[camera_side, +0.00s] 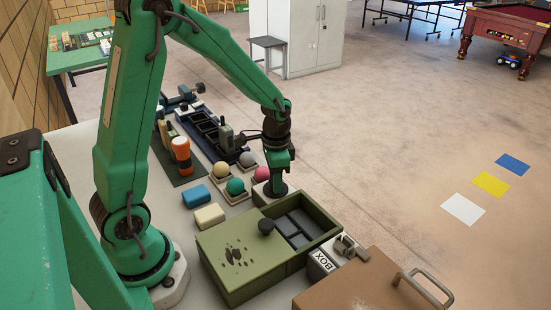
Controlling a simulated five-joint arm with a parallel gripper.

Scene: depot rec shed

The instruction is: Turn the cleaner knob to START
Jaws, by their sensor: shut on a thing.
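My gripper (277,186) points down behind the green box, at the lower end of my arm. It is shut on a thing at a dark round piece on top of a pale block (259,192). This may be the cleaner knob, but the fingers and the thing between them are too small and covered to make out. No START mark can be read, so I cannot tell which way the knob points. The pale block is partly hidden by my gripper and by the green box.
The green box (222,272) has a lid with a black knob (266,227) and an open compartmented part. Coloured balls, including a teal ball (235,186), sit on small stands to the left. Open floor lies right.

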